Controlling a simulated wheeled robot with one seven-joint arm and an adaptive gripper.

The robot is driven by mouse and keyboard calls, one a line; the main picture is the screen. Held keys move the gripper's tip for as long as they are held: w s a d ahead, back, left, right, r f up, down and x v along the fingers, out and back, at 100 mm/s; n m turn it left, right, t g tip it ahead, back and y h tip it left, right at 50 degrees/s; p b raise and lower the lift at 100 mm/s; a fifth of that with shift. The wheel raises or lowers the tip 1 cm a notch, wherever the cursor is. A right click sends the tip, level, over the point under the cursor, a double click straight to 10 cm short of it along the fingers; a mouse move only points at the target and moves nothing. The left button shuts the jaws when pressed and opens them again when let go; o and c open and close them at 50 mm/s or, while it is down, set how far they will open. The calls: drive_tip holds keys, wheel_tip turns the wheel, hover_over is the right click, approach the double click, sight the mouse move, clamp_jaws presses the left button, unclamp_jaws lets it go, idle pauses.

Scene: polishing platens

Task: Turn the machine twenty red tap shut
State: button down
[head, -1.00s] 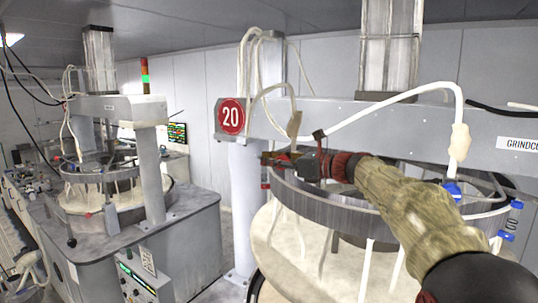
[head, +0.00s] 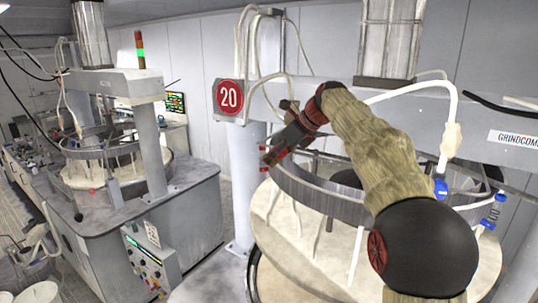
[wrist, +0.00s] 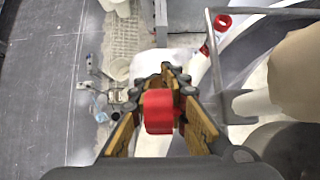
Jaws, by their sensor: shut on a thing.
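The machine with the red number 20 sign (head: 230,97) fills the right half of the head view. My gripper (head: 271,157) is at the left side of its round ring (head: 330,200), pointing down and left. In the wrist view my gripper (wrist: 160,92) is shut on a red tap (wrist: 158,112), which sits between its two fingers. The fingers hide part of the tap, and its turn angle is not clear. A second red piece (wrist: 222,22) lies beyond the fingers at upper right. In the head view the held tap is mostly hidden by the fingers.
Blue taps (head: 440,188) are on the ring's right side. White hoses (head: 452,110) loop over the beam (head: 420,120). A pale platen (head: 290,235) lies below the ring. Another machine (head: 110,130) stands at left. A grey post (head: 245,190) stands close beside my gripper.

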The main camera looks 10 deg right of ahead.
drive_tip(key=shift+s+d+f+g+h, duration=0.25)
drive_tip(key=shift+g+h, duration=0.5)
drive_tip(key=shift+s+d+f+g+h, duration=0.2)
drive_tip(key=shift+g+h, duration=0.55)
drive_tip(key=c, duration=1.7)
unclamp_jaws()
